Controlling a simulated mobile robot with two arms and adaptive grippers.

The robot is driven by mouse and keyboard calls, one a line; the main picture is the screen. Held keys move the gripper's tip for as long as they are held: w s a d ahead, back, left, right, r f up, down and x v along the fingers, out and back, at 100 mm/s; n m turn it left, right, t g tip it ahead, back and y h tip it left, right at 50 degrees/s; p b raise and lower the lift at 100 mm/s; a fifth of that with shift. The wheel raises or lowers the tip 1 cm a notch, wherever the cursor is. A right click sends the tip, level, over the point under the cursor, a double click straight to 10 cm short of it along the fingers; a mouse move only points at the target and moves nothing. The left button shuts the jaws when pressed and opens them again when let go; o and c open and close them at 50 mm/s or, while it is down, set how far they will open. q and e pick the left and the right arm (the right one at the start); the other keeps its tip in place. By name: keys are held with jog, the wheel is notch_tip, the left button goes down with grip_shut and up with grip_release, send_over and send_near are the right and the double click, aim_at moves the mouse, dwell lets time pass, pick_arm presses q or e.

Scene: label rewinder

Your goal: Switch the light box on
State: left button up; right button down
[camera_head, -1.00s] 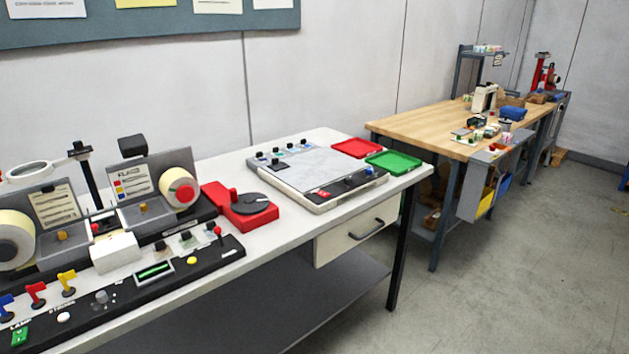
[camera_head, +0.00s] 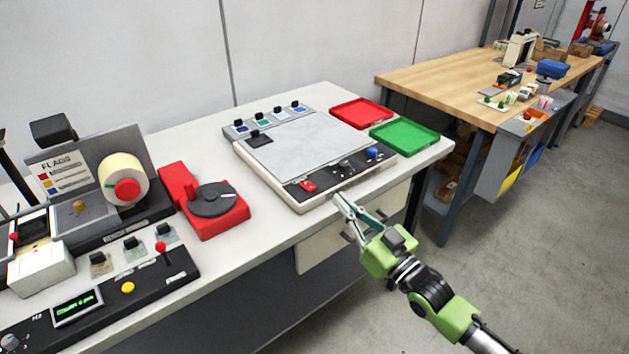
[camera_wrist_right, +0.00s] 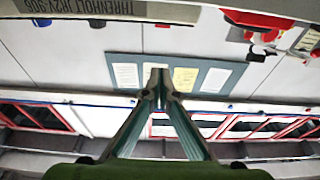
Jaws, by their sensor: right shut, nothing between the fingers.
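The light box (camera_head: 312,143) is a flat cream unit with a pale panel on the white table. My right gripper (camera_head: 342,201) is shut and empty, just off the front edge of the light box, right of and nearer than the red switch. It looks apart from the switch. In the right wrist view, the shut fingertips (camera_wrist_right: 158,76) are in the middle and the light box's lettered front edge (camera_wrist_right: 80,8) is along the top. My left gripper is out of view.
A red tray (camera_head: 361,113) and a green tray (camera_head: 405,137) are at the table's right end. A red base with a grey dial (camera_head: 212,199) stands left of the light box. Bare tabletop lies between them. A wooden workbench (camera_head: 440,82) is beyond.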

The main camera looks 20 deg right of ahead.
notch_tip(320, 180, up, 2)
jog(key=p, duration=0.2)
send_over(317, 196)
jog(key=shift+s+d+r, duration=0.1)
jog(key=shift+s, duration=0.15)
notch_tip(317, 196, down, 3)
jog(key=shift+w+f, duration=0.1)
jog(key=shift+w, duration=0.05)
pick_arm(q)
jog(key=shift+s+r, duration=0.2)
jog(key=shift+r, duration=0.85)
pick_arm(e)
jog(key=shift+f, duration=0.45)
